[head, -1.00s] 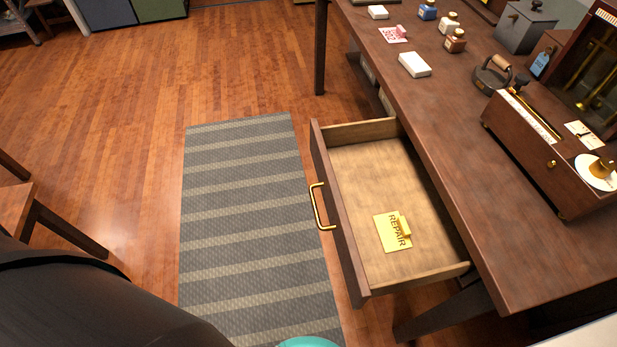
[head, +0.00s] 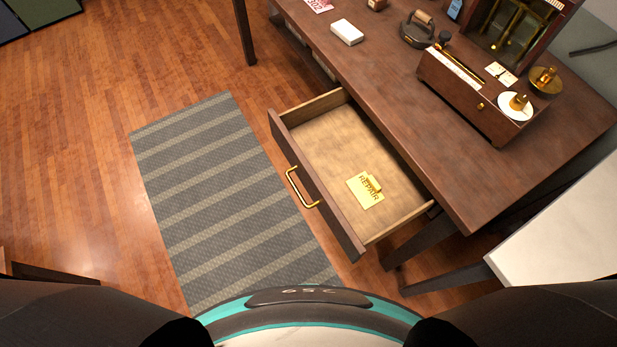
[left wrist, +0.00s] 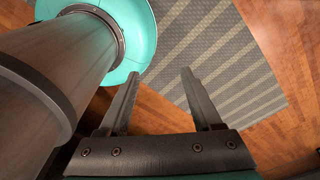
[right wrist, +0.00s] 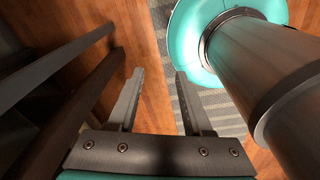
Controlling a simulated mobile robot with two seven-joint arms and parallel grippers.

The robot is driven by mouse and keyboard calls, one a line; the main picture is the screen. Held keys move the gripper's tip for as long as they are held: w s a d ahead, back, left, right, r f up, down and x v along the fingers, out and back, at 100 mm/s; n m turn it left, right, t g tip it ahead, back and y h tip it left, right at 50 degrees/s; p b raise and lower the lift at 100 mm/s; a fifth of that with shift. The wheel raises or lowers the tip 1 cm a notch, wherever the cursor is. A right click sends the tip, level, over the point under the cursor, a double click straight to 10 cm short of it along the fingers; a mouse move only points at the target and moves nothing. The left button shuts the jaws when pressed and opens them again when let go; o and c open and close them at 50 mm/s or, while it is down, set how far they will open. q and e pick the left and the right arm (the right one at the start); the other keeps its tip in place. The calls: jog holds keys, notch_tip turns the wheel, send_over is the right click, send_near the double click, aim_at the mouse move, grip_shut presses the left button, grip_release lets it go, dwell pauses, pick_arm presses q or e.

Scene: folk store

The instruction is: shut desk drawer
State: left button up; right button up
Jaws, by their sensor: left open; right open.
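The desk drawer (head: 338,138) is pulled well out of the brown wooden desk (head: 400,130) in the head view. Its front panel has a brass handle (head: 300,188) facing left. Inside lies a yellow REPAIR tag (head: 366,190) with a small brass piece on it. My left gripper (left wrist: 157,82) is open and empty, over the floor and striped rug in the left wrist view. My right gripper (right wrist: 158,80) is open and empty, over the floor in the right wrist view. Neither gripper shows in the head view, and neither touches the drawer.
A striped grey rug (head: 225,200) lies left of the drawer. A wooden box with brass parts (head: 470,95), a flat iron (head: 417,30) and a white box (head: 347,32) stand on the desk. A white-topped surface (head: 565,230) is at right. Dark bars (right wrist: 65,85) stand beside my right gripper.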

jog(key=shift+a, duration=0.7)
